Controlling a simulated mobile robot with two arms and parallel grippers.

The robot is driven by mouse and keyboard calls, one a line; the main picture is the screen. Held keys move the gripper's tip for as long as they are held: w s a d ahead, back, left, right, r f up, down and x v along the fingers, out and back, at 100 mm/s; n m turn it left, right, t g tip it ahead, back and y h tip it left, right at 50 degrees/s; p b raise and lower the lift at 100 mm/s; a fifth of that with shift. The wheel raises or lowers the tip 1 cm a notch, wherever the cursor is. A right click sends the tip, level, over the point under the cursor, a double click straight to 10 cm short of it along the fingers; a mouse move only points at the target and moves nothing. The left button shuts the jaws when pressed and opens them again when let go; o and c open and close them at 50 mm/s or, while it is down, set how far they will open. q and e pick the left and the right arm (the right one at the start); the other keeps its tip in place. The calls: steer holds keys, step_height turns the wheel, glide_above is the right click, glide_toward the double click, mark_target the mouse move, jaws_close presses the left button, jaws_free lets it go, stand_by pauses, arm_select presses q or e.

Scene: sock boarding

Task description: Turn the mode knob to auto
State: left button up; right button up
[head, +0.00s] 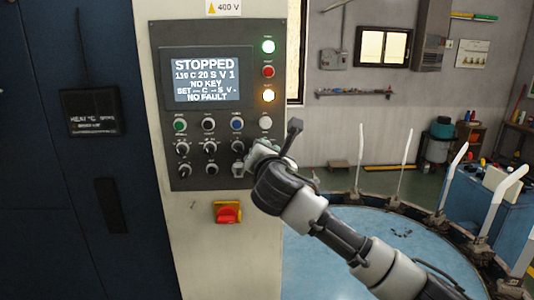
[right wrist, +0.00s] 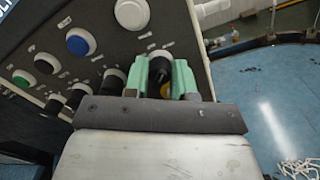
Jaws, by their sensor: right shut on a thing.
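The control panel (head: 222,165) stands upright with a screen (head: 200,74) reading STOPPED, NO KEY, NO FAULT. Below its buttons are two rows of black knobs with pale bases. My right gripper (head: 248,163) is at the right end of the upper knob row. In the right wrist view its green fingers (right wrist: 174,80) are shut around a black knob (right wrist: 160,62). The knob is partly hidden by the fingers, and its label is too small to read, so I cannot tell its setting. My left gripper is not in view.
A row of buttons, including a blue button (head: 237,124) and a white button (head: 265,122), sits just above the knobs. A red switch (head: 228,212) is below the panel. An amber lamp (head: 268,96) is lit. A round blue table (head: 375,245) with white upright forms stands right.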

stand_by(0.3)
steer(key=o, duration=0.9)
steer(key=shift+s, duration=0.1)
steer(key=s+b, duration=0.1)
steer(key=s, duration=0.2)
steer(key=s+b, duration=0.2)
steer(key=s, duration=0.2)
steer(key=s+d+b, duration=0.1)
steer(key=s, duration=0.2)
steer(key=shift+s+d+f+b, duration=0.1)
steer(key=shift+s+f+b, duration=0.05)
steer(key=shift+s+b, duration=0.2)
